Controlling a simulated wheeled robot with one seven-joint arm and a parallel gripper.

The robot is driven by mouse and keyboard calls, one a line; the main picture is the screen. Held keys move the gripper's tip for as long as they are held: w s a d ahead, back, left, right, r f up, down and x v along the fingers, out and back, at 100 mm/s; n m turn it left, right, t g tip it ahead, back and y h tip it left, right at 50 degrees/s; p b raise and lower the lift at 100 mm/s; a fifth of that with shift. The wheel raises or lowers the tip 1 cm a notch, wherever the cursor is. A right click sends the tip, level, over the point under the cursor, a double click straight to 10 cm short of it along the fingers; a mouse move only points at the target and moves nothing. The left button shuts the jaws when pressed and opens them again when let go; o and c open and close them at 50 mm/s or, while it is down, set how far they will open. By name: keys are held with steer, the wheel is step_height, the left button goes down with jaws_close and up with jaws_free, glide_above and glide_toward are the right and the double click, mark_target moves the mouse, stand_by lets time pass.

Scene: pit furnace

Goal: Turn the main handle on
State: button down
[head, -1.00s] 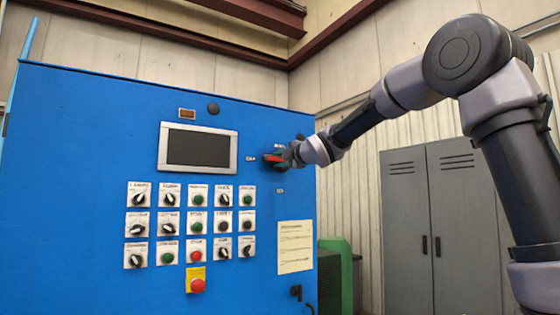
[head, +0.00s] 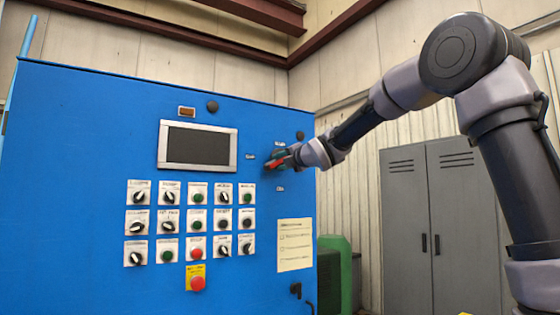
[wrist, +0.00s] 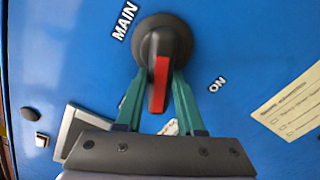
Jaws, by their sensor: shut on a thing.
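The main handle is a black rotary knob with a red stripe (wrist: 161,78), and it shows as a small red bar (head: 276,163) to the right of the screen in the head view. My gripper (wrist: 160,122) is shut on the handle, with a green finger on each side of it. In the head view the gripper (head: 280,161) is at the panel and the handle slants, its left end lower. The wrist view shows the "MAIN" label (wrist: 124,21) and the "ON" label (wrist: 217,84) apart from the handle's tip. Another label between the fingers is mostly hidden.
The blue cabinet (head: 80,130) carries a screen (head: 198,146), rows of knobs and buttons, and a red emergency button (head: 197,283) on yellow. A paper sheet (head: 295,246) is below the handle. Grey lockers (head: 430,230) stand at the right.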

steer(key=n, duration=0.4)
steer(key=w+d+f+n, duration=0.1)
steer(key=n, duration=0.3)
steer(key=d+n, duration=0.1)
steer(key=n, duration=0.3)
steer(key=shift+w+d+f, duration=0.1)
steer(key=shift+w+f, duration=0.15)
steer(key=shift+f, duration=0.1)
steer(key=shift+n, duration=0.3)
steer(key=c, duration=0.5)
jaws_free()
steer(key=v, duration=1.1)
steer(key=shift+w, duration=0.1)
